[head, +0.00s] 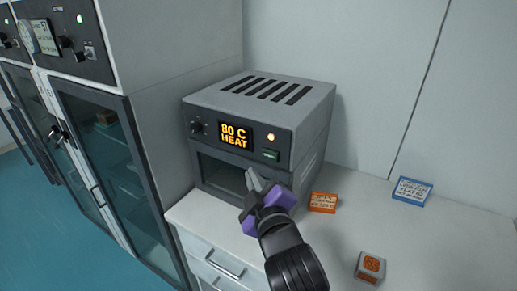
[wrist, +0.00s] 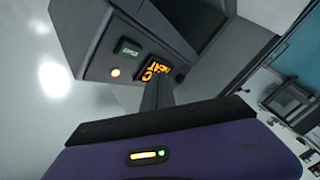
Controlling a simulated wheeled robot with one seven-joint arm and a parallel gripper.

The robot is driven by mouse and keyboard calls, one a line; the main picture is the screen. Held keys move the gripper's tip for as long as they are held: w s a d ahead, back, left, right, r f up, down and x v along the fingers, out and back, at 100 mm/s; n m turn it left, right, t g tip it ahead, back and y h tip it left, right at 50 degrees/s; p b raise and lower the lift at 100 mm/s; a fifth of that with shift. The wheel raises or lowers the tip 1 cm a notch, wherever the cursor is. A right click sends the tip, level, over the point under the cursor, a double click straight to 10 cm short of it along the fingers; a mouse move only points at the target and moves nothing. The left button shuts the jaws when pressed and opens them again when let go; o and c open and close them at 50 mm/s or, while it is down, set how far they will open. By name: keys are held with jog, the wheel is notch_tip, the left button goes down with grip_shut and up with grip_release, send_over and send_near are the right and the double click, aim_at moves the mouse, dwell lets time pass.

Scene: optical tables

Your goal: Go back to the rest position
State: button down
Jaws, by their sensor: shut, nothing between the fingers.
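My gripper (head: 254,180) is shut and empty, in front of the lower right part of a grey oven's front. Its purple body and grey fingers show in the head view; in the wrist view the shut fingers (wrist: 158,92) point toward the oven. The oven (head: 262,118) has a slotted top and a lit display (head: 235,135) reading "80 C HEAT". An orange lamp glows beside the display, above a green button (head: 270,155). The display also shows in the wrist view (wrist: 154,70), partly behind the fingers. I cannot tell whether the fingertips touch the oven.
A tall glass-door cabinet (head: 115,165) stands left. Drawers (head: 222,265) are below the counter.

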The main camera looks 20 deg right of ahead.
notch_tip(320, 180, up, 4)
jog(key=a+m+t+y, duration=0.1)
jog(key=a+t, duration=0.1)
jog(key=s+d+f+m+g, duration=0.1)
jog(key=s+f, duration=0.4)
jog(key=s, duration=0.9)
jog(key=s+d+f+m+g+y, duration=0.1)
jog(key=s+f+m, duration=0.2)
jog(key=s, duration=1)
jog(key=s+d+f+m+g, duration=0.1)
jog(key=s+f+m+g, duration=0.1)
jog(key=s+f, duration=0.7)
jog(key=s+m, duration=0.1)
jog(key=s, duration=0.4)
jog(key=shift+s, duration=0.35)
